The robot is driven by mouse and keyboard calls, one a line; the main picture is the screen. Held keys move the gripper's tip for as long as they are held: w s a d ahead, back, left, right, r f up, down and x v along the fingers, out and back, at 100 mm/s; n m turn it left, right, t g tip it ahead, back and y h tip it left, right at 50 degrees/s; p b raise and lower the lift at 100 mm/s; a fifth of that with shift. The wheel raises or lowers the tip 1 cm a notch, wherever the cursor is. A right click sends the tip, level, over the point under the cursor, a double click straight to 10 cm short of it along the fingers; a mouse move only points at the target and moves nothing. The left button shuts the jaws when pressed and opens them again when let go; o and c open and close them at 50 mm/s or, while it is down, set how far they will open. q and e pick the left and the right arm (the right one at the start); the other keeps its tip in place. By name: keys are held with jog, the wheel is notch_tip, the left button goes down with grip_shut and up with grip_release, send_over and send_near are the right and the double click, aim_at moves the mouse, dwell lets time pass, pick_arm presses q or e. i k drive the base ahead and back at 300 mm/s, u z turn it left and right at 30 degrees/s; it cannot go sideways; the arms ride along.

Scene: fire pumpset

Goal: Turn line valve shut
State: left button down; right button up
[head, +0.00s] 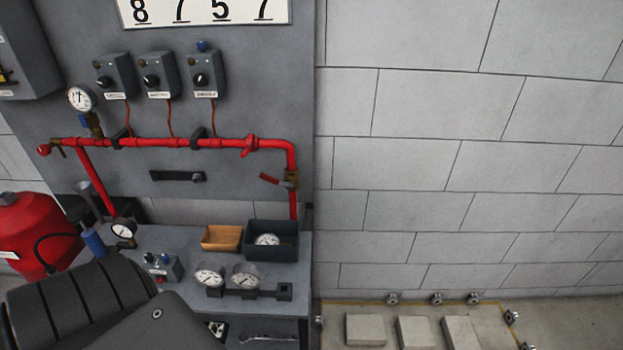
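A brass valve body (291,178) sits on the vertical part of the red pipe (220,143), at the right of the grey panel. Its short red lever (269,179) sticks out to the left, roughly across the vertical pipe. I cannot tell from the picture which valve is the line valve. Another red fitting (250,145) sits on the horizontal pipe, and a small brass tap is at its left end. Neither gripper shows. A dark link, apparently of my arm, covers the lower left.
Below the pipe, a grey bench (185,238) carries a wooden tray (222,246), a dark bin (285,254) with a gauge, two gauges and a small switch box (163,268). A red tank (32,235) stands left. Concrete blocks (366,330) lie on the floor at right.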

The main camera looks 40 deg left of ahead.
aim_at(263, 177)
jog(key=z, duration=1.45)
jog(key=i, duration=1)
jog(key=u, duration=2.95)
